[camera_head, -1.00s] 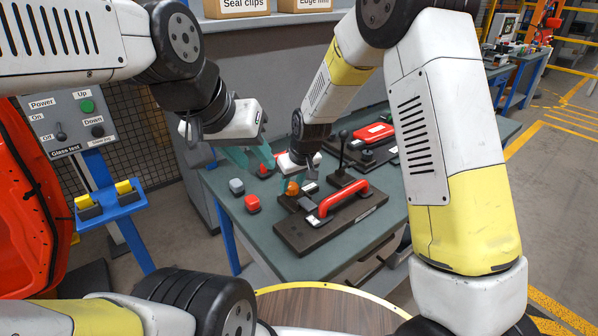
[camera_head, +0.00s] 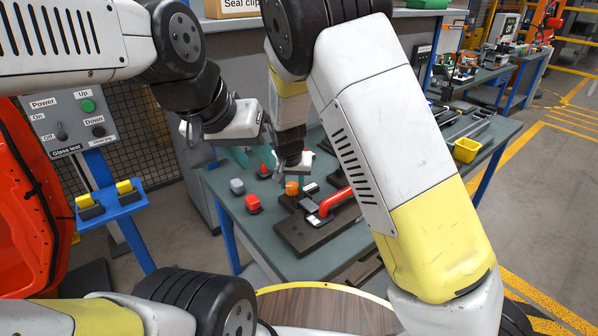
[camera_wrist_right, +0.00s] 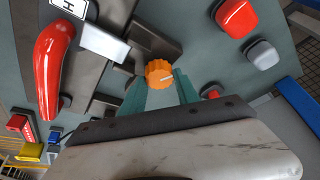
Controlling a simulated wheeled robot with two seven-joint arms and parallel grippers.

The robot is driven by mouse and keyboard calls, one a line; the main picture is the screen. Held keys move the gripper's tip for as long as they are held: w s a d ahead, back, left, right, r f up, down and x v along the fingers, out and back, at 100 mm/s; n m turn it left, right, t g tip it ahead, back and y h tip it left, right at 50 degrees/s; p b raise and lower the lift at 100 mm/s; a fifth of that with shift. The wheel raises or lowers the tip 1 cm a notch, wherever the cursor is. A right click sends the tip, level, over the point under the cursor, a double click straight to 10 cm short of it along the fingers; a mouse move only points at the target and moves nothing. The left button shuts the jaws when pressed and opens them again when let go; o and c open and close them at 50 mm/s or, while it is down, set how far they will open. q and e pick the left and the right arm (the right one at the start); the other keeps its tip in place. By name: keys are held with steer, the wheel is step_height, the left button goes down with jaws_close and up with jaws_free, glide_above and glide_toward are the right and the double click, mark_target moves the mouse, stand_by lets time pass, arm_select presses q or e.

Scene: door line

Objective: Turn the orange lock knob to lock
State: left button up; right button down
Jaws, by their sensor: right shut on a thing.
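The orange lock knob (camera_head: 292,188) stands on a dark plate on the bench. In the right wrist view the orange knob (camera_wrist_right: 158,72) sits between the teal fingertips, with a pale line on its face. My right gripper (camera_head: 291,180) is shut on it from above; my arm hides part of this. The red handle (camera_head: 335,202) lies beside the knob on a dark block, and my right arm covers its far end. My left gripper (camera_head: 250,156) hangs above the bench, left of the right gripper, apart from the knob. Its finger opening is unclear.
A grey block (camera_head: 237,187) and red blocks (camera_head: 253,204) stand on the bench (camera_head: 240,226) left of the knob. A switch panel (camera_head: 80,118) is at left. A yellow bin (camera_head: 466,150) is at right. My right forearm blocks the bench's middle.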

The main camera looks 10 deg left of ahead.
stand_by(0.4)
steer(key=c, duration=0.9)
jaws_free()
steer(key=shift+d, duration=0.1)
